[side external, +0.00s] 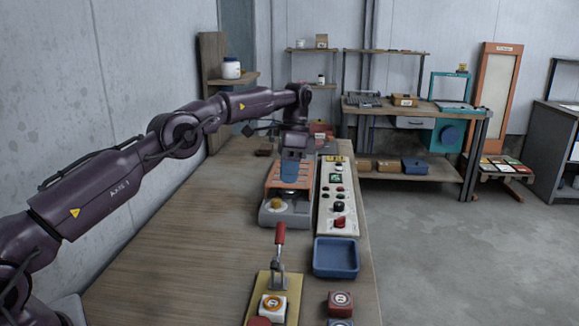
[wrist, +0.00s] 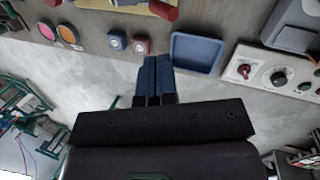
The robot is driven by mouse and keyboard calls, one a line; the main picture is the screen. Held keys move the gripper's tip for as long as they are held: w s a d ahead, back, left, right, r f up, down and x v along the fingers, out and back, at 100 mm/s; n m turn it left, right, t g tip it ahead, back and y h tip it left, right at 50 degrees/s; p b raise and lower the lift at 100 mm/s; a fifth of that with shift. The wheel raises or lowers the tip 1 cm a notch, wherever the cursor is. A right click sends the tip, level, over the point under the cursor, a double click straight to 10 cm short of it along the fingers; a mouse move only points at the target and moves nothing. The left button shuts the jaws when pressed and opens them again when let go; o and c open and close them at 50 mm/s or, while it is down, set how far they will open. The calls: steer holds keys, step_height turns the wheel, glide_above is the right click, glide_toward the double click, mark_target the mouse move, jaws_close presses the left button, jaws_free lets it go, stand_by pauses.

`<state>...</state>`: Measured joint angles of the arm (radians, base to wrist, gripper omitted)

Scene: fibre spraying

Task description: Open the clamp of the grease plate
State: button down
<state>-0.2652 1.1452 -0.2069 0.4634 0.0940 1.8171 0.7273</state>
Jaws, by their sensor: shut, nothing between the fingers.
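The clamp with a red handle (side external: 280,236) stands on a yellow plate (side external: 292,284) at the front of the bench in the side view. Its handle points up, slightly tilted, above a metal bracket. A white block with an orange-ringed top (side external: 272,305) sits on the plate in front of it. In the wrist view a red handle (wrist: 163,8) is cut off by the top edge. My gripper (side external: 288,182) has blue fingers, pointing down over the orange-topped machine, behind and apart from the clamp. The fingers are together and empty, also in the wrist view (wrist: 157,62).
A blue tray (side external: 336,257) lies right of the clamp, with a red block (side external: 341,304) in front. A control panel (side external: 338,196) with knobs stands beside the orange-topped machine (side external: 287,212). The bench is clear to the left of the clamp.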

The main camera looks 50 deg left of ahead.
steer(key=shift+v, duration=0.85)
steer(key=shift+s+d, duration=0.1)
step_height(320, 180, down, 4)
steer(key=w+d+n, duration=0.1)
steer(key=d+n, duration=0.1)
steer(key=s+d+r+n+t+y, duration=0.25)
steer(key=s+d+r, duration=0.25)
steer(key=s+r, duration=0.45)
steer(key=s+d+r+t, duration=0.1)
steer(key=s+t, duration=0.1)
steer(key=s, duration=0.6)
steer(key=s+d+r+n+t, duration=0.1)
steer(key=s+t, duration=0.1)
steer(key=s, duration=0.6)
steer(key=s+d+r+n+t, duration=0.1)
steer(key=s+t, duration=0.1)
steer(key=s, duration=0.7)
steer(key=shift+d+r+h, duration=0.15)
steer(key=shift+r+h, duration=0.15)
steer(key=shift+h, duration=0.15)
